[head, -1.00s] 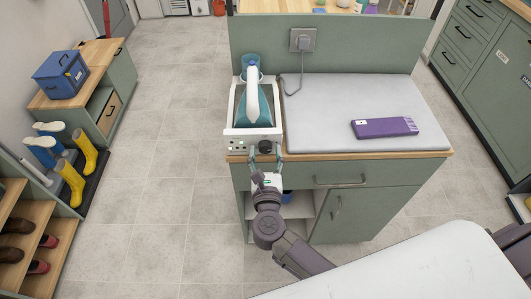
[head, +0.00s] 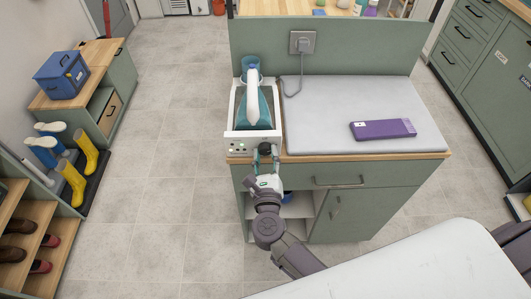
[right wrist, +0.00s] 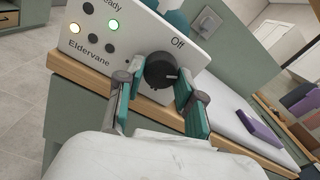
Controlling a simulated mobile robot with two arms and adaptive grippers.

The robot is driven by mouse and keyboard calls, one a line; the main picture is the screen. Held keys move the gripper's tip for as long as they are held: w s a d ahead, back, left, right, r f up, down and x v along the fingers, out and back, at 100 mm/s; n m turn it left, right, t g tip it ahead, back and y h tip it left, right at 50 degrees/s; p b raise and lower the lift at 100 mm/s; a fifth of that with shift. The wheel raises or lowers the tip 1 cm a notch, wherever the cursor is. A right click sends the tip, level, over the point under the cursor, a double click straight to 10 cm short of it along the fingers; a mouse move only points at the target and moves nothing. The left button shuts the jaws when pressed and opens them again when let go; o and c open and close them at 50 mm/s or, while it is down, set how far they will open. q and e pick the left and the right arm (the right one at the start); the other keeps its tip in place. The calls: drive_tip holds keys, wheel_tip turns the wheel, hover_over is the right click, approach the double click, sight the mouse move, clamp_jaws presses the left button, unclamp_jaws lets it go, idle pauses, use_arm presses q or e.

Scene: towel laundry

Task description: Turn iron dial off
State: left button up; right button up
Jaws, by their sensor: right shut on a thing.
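The iron station (head: 234,118) is a white base with a teal and white iron (head: 264,108) resting on it. Its front panel shows in the right wrist view (right wrist: 138,62) with the words "Off" and "Eldervane". The black iron dial (right wrist: 158,69) also shows in the head view (head: 265,147). Its pale pointer mark faces right, below and away from the "Off" label. My left gripper is out of view.
The station stands at the left end of a green cabinet (head: 365,173) with a wooden edge. A cord runs to a wall outlet (head: 302,41).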

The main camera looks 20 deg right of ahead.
drive_tip(key=n+p, duration=0.1)
drive_tip(key=n, duration=0.2)
drive_tip(key=shift+r+n+p, duration=0.15)
drive_tip(key=shift+n+p, duration=0.2)
drive_tip(key=shift+n, duration=0.05)
drive_tip(key=n+p, duration=0.1)
drive_tip(key=n, duration=0.2)
drive_tip(key=shift+n+p, duration=0.3)
drive_tip(key=shift+p, duration=0.1)
drive_tip(key=shift+n+p, duration=1.05)
drive_tip(key=shift+n, duration=1.45)
drive_tip(key=o, duration=1.2)
drive_tip(key=shift+c, duration=0.2)
drive_tip(key=shift+s, duration=0.1)
drive_tip(key=v, duration=1.2)
